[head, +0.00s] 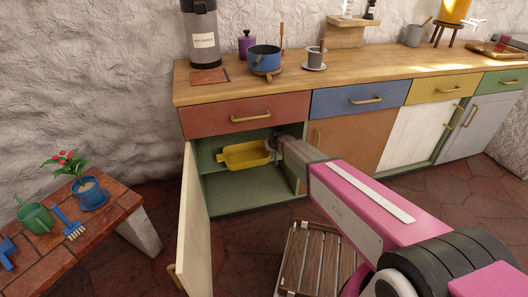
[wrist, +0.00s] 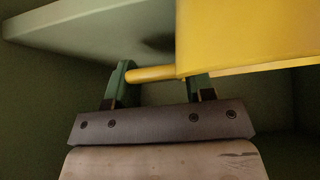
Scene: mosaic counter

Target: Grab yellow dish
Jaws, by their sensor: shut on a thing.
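The yellow dish (head: 245,154) is a shallow rectangular dish inside the open cabinet under the counter, at shelf height. In the wrist view its yellow side (wrist: 245,38) fills the upper right, with a thin yellow handle (wrist: 150,73) at its end. My gripper (head: 274,146) reaches into the cabinet at the dish's right end. In the wrist view my gripper's green fingers (wrist: 160,80) are on the handle, one at each side, shut on it. I cannot tell whether the dish still touches the shelf.
The cabinet door (head: 196,220) stands open at the left of the opening. A pale green shelf (wrist: 80,32) shows close to the fingers. A slatted wooden stool (head: 308,262) stands on the floor below my arm. A tiled bench (head: 110,212) with a plant is at left.

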